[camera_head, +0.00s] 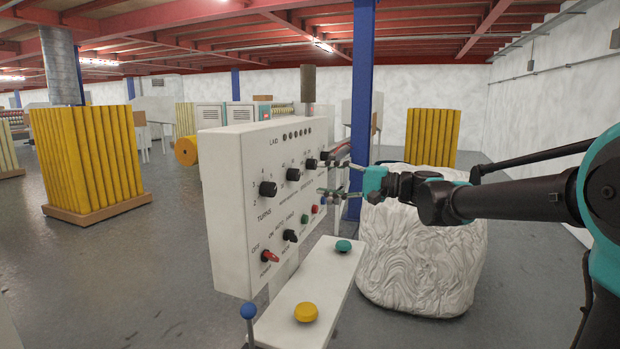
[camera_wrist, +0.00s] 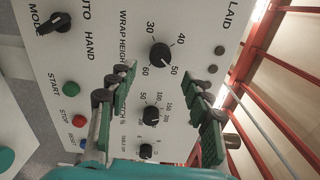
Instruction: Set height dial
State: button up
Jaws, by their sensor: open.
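The wrap height dial (camera_wrist: 160,55) is a round black knob on a white control panel, with a number scale around it. It lies just beyond the fingertips in the wrist view; its exact setting is hard to read. In the head view the dial (camera_head: 293,174) appears to be the middle knob of the upper row. My gripper (camera_head: 325,177) is open and empty, in front of the panel's right side. In the wrist view my gripper (camera_wrist: 163,78) has its fingers spread, with the stretch dial (camera_wrist: 150,115) showing between them. No finger visibly touches the wrap height dial.
The mode knob (camera_wrist: 55,22), green start button (camera_wrist: 70,88) and red stop button (camera_wrist: 79,121) are nearby on the panel (camera_head: 228,225). A shelf with a yellow button (camera_head: 306,312) juts out below. A wrapped white bale (camera_head: 425,250) and blue post (camera_head: 362,80) stand right of the panel.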

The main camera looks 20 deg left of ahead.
jog(key=shift+s+d, duration=0.2)
jog(key=shift+d, duration=1.9)
jog(key=s+d+f+t+h, duration=0.1)
jog(key=s+d+f+h, duration=0.2)
jog(key=f, duration=0.6)
jog(key=s+d+f+h, duration=0.2)
jog(key=d+f+h, duration=0.1)
jog(key=d+f, duration=0.4)
jog(key=s+d+f+t+h, duration=0.1)
jog(key=s+d+f+h, duration=0.15)
jog(key=f, duration=0.75)
jog(key=s+d+f+h, duration=0.4)
jog(key=d+f, duration=0.3)
jog(key=d, duration=0.3)
jog(key=s+d+f+n+h, duration=0.1)
jog(key=s+d+f+h, duration=0.4)
jog(key=d+f, duration=0.3)
jog(key=s+d, duration=0.1)
jog(key=d, duration=0.2)
jog(key=shift+s+n+t, duration=0.2)
jog(key=shift+n+t, duration=0.1)
jog(key=shift+h, duration=0.25)
